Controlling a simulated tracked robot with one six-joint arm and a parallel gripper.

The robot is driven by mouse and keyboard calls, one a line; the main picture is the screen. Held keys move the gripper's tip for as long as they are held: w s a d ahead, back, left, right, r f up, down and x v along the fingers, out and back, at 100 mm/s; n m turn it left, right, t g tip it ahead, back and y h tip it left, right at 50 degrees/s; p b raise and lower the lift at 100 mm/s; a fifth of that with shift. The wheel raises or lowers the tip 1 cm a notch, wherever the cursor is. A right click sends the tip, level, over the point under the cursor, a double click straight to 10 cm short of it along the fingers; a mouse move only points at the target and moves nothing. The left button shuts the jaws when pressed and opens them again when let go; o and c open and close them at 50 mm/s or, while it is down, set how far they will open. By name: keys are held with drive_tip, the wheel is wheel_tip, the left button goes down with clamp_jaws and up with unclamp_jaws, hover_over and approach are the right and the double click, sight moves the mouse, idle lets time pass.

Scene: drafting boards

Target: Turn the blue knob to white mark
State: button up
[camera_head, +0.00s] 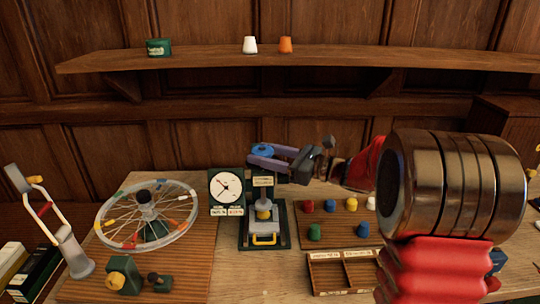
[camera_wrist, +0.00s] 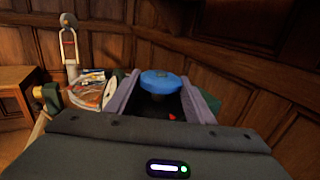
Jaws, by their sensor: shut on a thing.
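The blue knob (camera_head: 262,151) sits on top of a small dark press-like stand (camera_head: 283,231) in the middle of the bench. My gripper (camera_head: 264,157) reaches in from the right, its two purple-grey fingers at the knob's height. In the wrist view the knob (camera_wrist: 161,75) shows as a blue disc between the fingertips, and the fingers are shut on it from both sides. A small red spot shows below the knob in the wrist view. I cannot make out a white mark in either view.
A dial gauge (camera_head: 227,186) stands close to the left of the stand, and a spoked wheel (camera_head: 183,232) lies farther left. Several coloured knobs sit on a board (camera_head: 337,243) at right, behind a divided wooden tray (camera_head: 342,256). A shelf (camera_head: 340,56) runs above.

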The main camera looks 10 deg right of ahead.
drive_tip(key=shift+a+n+g+y, duration=0.2)
drive_tip(key=shift+n+g+y, duration=0.9)
drive_tip(key=shift+g, duration=0.5)
drive_tip(key=o, duration=1)
drive_tip(key=shift+o, duration=0.3)
drive_tip(key=shift+d, duration=0.1)
drive_tip(key=shift+d, duration=0.1)
drive_tip(key=v, duration=1.3)
drive_tip(key=shift+s+d, duration=0.15)
drive_tip(key=shift+d, duration=0.1)
drive_tip(key=shift+s, duration=0.1)
